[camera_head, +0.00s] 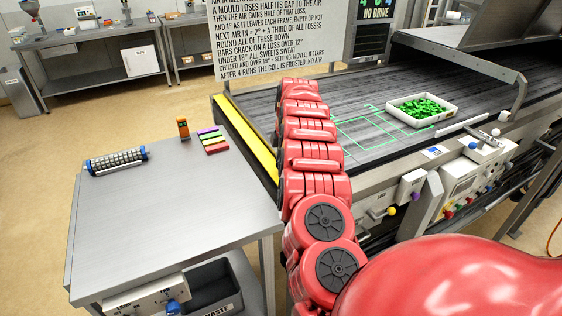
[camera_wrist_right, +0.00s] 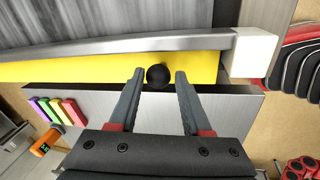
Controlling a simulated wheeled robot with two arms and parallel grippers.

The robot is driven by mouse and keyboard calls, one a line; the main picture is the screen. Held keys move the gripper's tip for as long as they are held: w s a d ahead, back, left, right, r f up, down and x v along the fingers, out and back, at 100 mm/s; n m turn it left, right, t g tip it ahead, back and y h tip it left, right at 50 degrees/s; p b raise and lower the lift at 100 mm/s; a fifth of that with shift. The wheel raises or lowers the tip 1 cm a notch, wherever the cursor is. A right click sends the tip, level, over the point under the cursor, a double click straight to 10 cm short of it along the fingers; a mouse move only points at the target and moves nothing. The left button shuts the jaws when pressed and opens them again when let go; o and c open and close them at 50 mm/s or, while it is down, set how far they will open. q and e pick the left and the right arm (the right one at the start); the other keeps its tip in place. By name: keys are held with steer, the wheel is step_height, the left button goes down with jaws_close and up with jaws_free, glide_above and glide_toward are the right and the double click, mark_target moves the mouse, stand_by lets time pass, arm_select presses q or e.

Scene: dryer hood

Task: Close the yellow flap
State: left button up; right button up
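The yellow flap (camera_head: 245,135) runs as a long strip along the left end of the conveyor, beside the steel table. It also shows in the right wrist view (camera_wrist_right: 70,68) as a yellow band under a grey metal bar. A round black knob (camera_wrist_right: 158,76) sits at the flap's lower edge. My right gripper (camera_wrist_right: 160,74) is open, with one fingertip on each side of the knob; I cannot tell whether either touches it. In the head view my red arm covers part of the flap's near end, and the gripper itself is hidden. My left gripper is not in view.
The steel table (camera_head: 150,225) holds a roller (camera_head: 116,160), an orange device (camera_head: 183,128) and several coloured bars (camera_head: 213,141). A tray of green pieces (camera_head: 422,110) sits on the dark belt (camera_head: 370,90). A white block (camera_wrist_right: 252,52) stands at the flap's end.

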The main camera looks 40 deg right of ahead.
steer(key=shift+o, duration=1.1)
steer(key=shift+r, duration=0.1)
steer(key=shift+w+r, duration=0.1)
steer(key=shift+r, duration=0.25)
steer(key=s+r, duration=0.1)
steer(key=r, duration=0.7)
steer(key=s+r+p, duration=0.1)
steer(key=s+r, duration=0.1)
steer(key=r, duration=0.6)
steer(key=shift+s, duration=0.3)
steer(key=shift+a+r+p, duration=0.1)
steer(key=shift+r+p, duration=0.1)
steer(key=shift+p, duration=0.15)
